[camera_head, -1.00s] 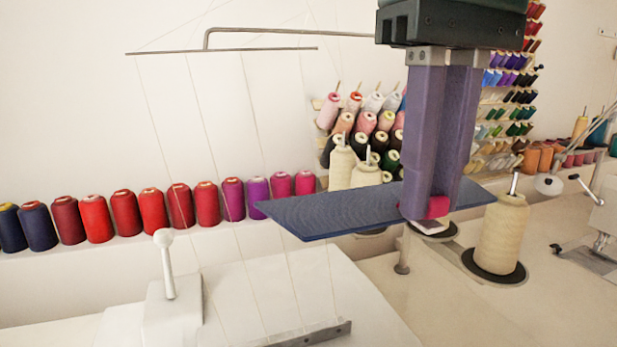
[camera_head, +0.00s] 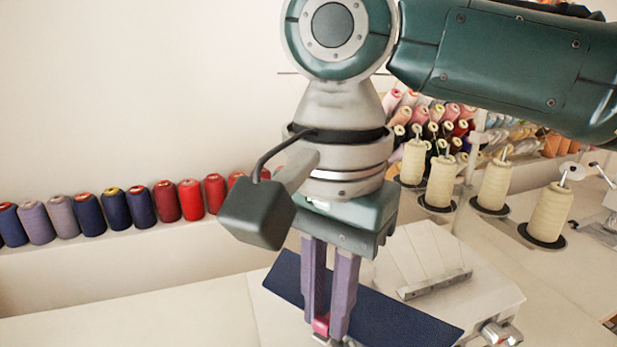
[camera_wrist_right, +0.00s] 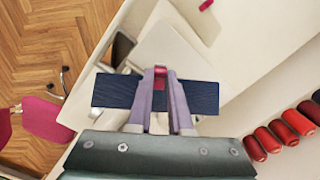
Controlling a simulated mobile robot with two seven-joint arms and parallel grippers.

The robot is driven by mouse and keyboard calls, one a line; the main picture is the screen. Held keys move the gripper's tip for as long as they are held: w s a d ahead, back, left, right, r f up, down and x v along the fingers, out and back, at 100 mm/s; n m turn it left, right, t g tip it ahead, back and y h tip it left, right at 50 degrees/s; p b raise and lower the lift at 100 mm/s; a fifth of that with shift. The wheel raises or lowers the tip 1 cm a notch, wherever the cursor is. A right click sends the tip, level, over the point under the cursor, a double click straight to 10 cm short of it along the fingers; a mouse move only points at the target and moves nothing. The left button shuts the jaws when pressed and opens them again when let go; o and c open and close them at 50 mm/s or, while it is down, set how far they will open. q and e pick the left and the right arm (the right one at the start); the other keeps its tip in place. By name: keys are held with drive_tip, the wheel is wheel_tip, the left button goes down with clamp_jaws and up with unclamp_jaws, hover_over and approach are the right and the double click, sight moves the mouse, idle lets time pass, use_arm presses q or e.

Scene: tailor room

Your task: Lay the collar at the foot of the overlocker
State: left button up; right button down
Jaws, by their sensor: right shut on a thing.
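The collar is a flat, dark blue strip (camera_head: 393,315). In the head view my right gripper (camera_head: 327,325) points down and is shut on it, with a small pinkish-red piece between the fingertips. The collar sticks out on both sides of the fingers and appears to be above the table, in front of the white overlocker (camera_head: 478,287). In the wrist view the collar (camera_wrist_right: 115,92) lies crosswise behind the right gripper's fingertips (camera_wrist_right: 160,76), with the overlocker's pale body (camera_wrist_right: 172,50) beyond. The overlocker's foot is hidden or too unclear to tell. My left gripper is out of view.
Cream thread cones (camera_head: 495,185) stand behind the overlocker. A row of coloured spools (camera_head: 140,207) lines the wall ledge. The pale tabletop (camera_head: 170,315) is clear at left. A pink seat (camera_wrist_right: 46,118) stands beside the table.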

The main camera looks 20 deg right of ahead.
drive_tip(key=s+a+f+m+b, duration=0.1)
drive_tip(key=f+m+b, duration=0.1)
drive_tip(key=f, duration=0.3)
drive_tip(key=s+a+f+m+b, duration=0.1)
drive_tip(key=a+f+m+b, duration=0.1)
drive_tip(key=f, duration=0.3)
drive_tip(key=s+a+f+m+b, duration=0.1)
drive_tip(key=s+f+m+b, duration=0.1)
drive_tip(key=f, duration=0.3)
drive_tip(key=shift+a+f+m, duration=0.2)
drive_tip(key=shift+a+m, duration=0.15)
drive_tip(key=shift+m, duration=0.25)
drive_tip(key=shift+w+d+f+b, duration=0.1)
drive_tip(key=shift+d+b, duration=0.4)
drive_tip(key=shift+d, duration=2)
drive_tip(key=shift+r+p, duration=0.2)
drive_tip(key=shift+p, duration=0.25)
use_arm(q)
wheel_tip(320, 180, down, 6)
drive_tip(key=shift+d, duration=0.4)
use_arm(e)
drive_tip(key=shift+f, duration=0.15)
use_arm(q)
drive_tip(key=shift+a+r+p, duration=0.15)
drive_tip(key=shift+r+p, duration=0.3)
drive_tip(key=shift+p, duration=0.25)
use_arm(e)
drive_tip(key=shift+f, duration=0.15)
